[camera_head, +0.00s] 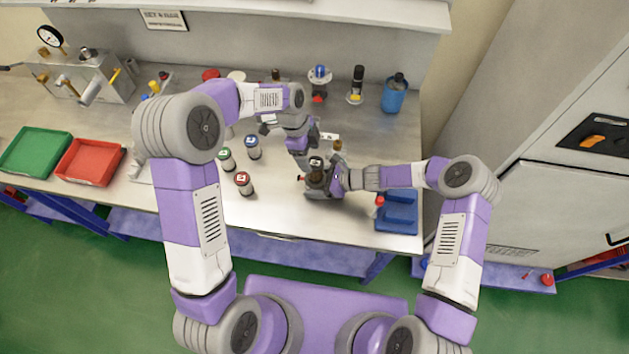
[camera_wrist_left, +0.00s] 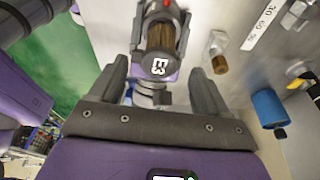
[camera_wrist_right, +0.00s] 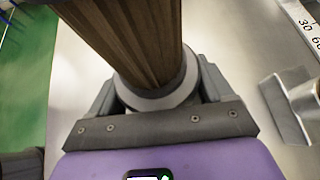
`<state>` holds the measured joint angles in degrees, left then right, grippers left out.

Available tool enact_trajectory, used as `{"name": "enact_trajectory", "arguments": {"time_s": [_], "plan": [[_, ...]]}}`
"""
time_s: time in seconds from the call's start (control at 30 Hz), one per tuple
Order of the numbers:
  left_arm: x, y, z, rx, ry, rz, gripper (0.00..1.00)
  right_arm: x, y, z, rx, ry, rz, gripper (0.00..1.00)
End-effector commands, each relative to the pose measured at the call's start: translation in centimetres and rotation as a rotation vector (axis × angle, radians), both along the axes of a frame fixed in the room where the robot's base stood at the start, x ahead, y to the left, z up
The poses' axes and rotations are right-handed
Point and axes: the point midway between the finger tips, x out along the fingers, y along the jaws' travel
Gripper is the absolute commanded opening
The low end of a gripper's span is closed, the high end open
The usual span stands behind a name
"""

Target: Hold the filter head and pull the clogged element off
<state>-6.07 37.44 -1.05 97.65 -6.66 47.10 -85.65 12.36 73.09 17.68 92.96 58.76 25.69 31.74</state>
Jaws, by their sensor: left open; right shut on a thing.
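The clogged element (camera_wrist_left: 160,45), brown and pleated with a dark end cap marked E3, stands on the grey filter head (camera_wrist_right: 165,97). In the head view the element's cap (camera_head: 316,161) shows above the filter head at the front middle of the bench. My right gripper (camera_head: 336,180) comes from the right and is shut on the filter head, with the element rising above its fingers in the right wrist view. My left gripper (camera_wrist_left: 160,82) is open, its fingers pointing toward the cap from either side, apparently short of it. In the head view, the left gripper (camera_head: 306,158) is close above the element.
Canisters with green (camera_head: 227,160), blue (camera_head: 253,148) and red (camera_head: 244,184) tops stand to the left. A green tray (camera_head: 12,158) and a red tray (camera_head: 66,164) lie at the far left. A blue holder (camera_head: 397,225) is at right. A brass fitting (camera_wrist_left: 217,48) stands close by.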

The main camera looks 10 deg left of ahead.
Motion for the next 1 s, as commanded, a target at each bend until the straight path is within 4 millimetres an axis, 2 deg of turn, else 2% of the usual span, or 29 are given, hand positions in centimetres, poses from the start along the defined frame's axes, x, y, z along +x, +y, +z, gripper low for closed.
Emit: {"name": "enact_trajectory", "arguments": {"time_s": [0.03,0.2,0.37,1.0], "plan": [[-0.1,-0.2,-0.9,0.000,0.003,-0.002,0.77,-0.3,-0.2,-0.6,-0.010,0.007,0.001,0.54],[-0.2,-0.7,-2.9,0.000,0.002,-0.003,0.77,-0.3,-0.2,-0.6,-0.010,0.007,0.001,0.54],[-0.1,-1.0,-4.0,0.000,0.000,-0.002,0.77,-0.3,-0.2,-0.6,-0.010,0.007,0.001,0.54],[-0.1,-1.1,-4.4,0.000,0.000,-0.002,0.77,-0.3,-0.2,-0.6,-0.010,0.007,0.001,0.54]]}}
